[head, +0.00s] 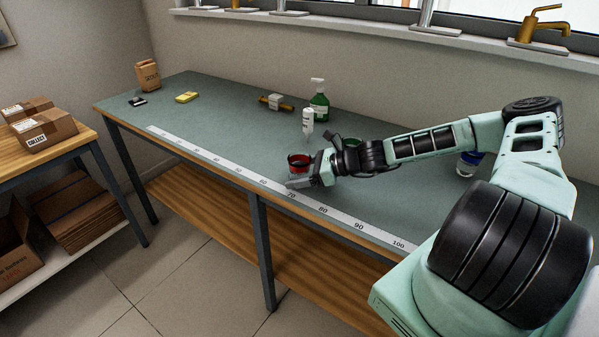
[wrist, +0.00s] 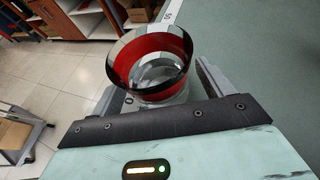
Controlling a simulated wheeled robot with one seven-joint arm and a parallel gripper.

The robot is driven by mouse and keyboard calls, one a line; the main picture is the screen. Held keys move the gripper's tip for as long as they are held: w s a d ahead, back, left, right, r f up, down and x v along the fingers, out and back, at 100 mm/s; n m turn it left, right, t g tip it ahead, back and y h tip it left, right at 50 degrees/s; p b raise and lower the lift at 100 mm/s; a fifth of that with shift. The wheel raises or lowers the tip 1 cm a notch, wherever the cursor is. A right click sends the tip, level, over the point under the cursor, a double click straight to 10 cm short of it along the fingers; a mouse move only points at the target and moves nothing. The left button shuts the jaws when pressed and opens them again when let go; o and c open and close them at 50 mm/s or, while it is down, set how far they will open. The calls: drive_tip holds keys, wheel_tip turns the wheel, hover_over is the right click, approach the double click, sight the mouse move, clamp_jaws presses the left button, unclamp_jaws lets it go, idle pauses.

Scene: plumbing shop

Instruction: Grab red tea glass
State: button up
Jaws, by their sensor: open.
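The red tea glass (head: 299,163) stands on the green-grey workbench (head: 225,127), close to the white measuring strip along the front edge. In the wrist view the glass (wrist: 152,45) has a dark rim, a red band and a clear lower part. My gripper (head: 311,172) is open, low over the bench at the glass. In the wrist view the glass sits between the two fingers of my gripper (wrist: 155,85), with one finger on each side. The fingers partly hide the lower part of the glass. I cannot tell whether either finger touches it.
A white bottle (head: 308,127) and a green spray bottle (head: 319,102) stand behind the glass. The bench left of the glass is clear.

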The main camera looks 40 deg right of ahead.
drive_tip(key=c, duration=1.1)
drive_tip(key=shift+c, duration=0.2)
drive_tip(key=shift+r, duration=0.2)
